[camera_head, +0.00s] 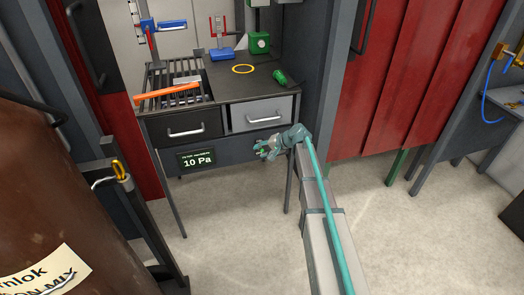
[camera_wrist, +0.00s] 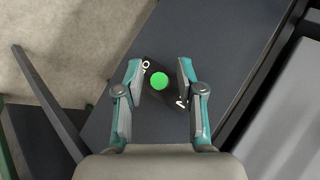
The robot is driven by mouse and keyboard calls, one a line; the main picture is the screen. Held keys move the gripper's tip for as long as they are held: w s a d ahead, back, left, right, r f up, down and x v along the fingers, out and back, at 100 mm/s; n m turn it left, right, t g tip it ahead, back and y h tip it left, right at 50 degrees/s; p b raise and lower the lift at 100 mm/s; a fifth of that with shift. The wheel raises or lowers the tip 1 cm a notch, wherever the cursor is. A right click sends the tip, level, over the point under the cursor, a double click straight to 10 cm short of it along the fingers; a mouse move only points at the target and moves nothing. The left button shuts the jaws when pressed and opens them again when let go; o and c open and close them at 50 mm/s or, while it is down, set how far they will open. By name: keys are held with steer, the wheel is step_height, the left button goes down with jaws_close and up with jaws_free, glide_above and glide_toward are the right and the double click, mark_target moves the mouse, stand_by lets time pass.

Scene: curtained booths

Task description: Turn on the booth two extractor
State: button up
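In the wrist view a round green button (camera_wrist: 159,80) sits on a small dark plate (camera_wrist: 160,102) with white marks at two corners. The plate is on a dark grey panel (camera_wrist: 118,128). My gripper (camera_wrist: 160,68) is open, with one finger on each side of the button; whether it touches the plate I cannot tell. In the head view my gripper (camera_head: 265,150) is at the front right of a booth bench, near its right leg. The button is not visible there, and no booth number is readable.
The bench has two drawers, a left one (camera_head: 186,130) and a right one (camera_head: 262,113). A display (camera_head: 197,159) below them reads 10 Pa. A red curtain (camera_head: 400,80) hangs to the right. A brown drum (camera_head: 60,190) stands at left. The floor (camera_head: 235,230) in front is clear.

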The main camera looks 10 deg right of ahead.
steer(key=v, duration=1.2)
steer(key=shift+d+f, duration=0.1)
